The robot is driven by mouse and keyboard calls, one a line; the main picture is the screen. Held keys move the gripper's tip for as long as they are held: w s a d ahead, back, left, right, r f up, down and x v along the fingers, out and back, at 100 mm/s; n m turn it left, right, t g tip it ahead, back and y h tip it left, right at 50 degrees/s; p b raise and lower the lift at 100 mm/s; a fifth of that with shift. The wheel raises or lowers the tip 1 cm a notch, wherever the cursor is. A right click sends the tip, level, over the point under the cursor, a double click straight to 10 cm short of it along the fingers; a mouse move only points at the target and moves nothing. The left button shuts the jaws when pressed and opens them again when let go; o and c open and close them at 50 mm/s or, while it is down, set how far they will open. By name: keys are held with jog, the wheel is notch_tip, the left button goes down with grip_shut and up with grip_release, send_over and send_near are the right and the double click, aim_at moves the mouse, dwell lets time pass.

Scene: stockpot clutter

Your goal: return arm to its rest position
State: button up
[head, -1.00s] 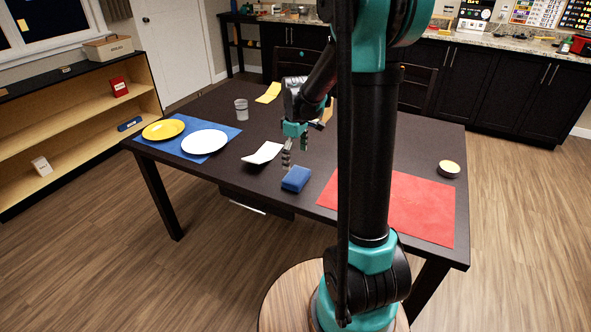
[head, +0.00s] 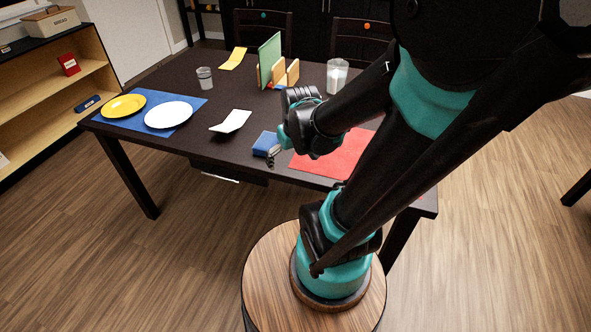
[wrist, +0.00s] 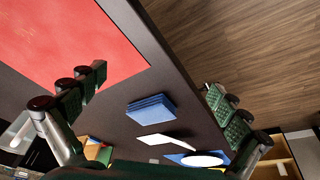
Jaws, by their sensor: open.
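My gripper (head: 272,155) is above the table's front edge in the head view, in front of the blue block (head: 265,144). In the wrist view my gripper (wrist: 158,98) has its two fingers wide apart with nothing between them in its grasp. The blue block (wrist: 152,108) shows beyond the fingers and lies on the dark table (head: 225,90).
A blue mat (head: 190,103) holds a yellow plate (head: 123,106) and a white plate (head: 168,115). A bent white sheet (head: 231,121), a cup (head: 205,78), a glass (head: 337,75) and a yellow sheet (head: 233,58) stand or lie apart. An upright green board (head: 269,60) is at the back.

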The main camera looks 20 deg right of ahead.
jog(key=shift+m+t, duration=0.3)
jog(key=shift+m, duration=0.6)
jog(key=s, duration=0.1)
jog(key=s+f, duration=0.2)
jog(key=shift+s+d, duration=0.25)
jog(key=shift+s, duration=0.05)
jog(key=shift+c, duration=0.2)
